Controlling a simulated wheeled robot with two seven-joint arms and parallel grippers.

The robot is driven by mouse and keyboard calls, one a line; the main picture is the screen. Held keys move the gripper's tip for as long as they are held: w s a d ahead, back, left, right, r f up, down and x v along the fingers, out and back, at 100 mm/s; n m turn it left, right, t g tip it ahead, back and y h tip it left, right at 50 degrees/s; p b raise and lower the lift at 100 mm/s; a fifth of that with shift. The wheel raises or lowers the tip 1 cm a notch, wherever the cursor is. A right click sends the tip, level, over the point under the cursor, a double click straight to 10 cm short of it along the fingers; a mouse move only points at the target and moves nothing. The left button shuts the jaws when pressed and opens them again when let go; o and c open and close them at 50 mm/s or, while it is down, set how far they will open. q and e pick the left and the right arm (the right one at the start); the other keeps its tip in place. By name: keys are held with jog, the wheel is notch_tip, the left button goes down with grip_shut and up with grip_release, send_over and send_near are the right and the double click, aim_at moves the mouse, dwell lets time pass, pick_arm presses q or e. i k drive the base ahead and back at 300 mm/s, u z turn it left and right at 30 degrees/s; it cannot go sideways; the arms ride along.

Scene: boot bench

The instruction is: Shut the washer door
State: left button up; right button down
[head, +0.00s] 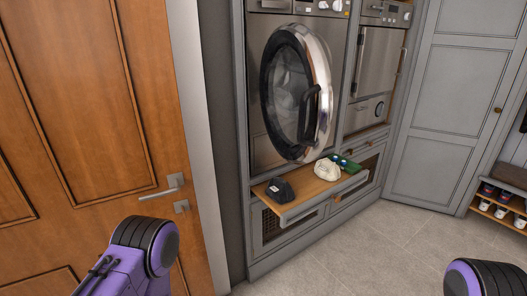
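The washer (262,130) is a steel-fronted machine built into a grey cabinet, upper middle in the head view. Its round washer door (322,70) has a chrome rim, dark glass and a black handle (312,108) on its right side. The door stands out at an angle from the washer front, so it looks ajar, with its right side outward. Pale shapes show through the glass. Purple and black parts of my arms show at the bottom left and bottom right, well apart from the washer. Neither gripper's fingers are in view.
Below the door a wooden pull-out shelf (309,192) juts out, bearing a dark cap (279,190), a white cap (327,169) and a green item (344,162). A wooden room door (90,110) stands at left. A shoe rack (497,210) is at right. The tiled floor (370,250) is clear.

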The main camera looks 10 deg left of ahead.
aim_at(294, 42)
jog(key=u, duration=0.75)
jog(key=i, duration=0.4)
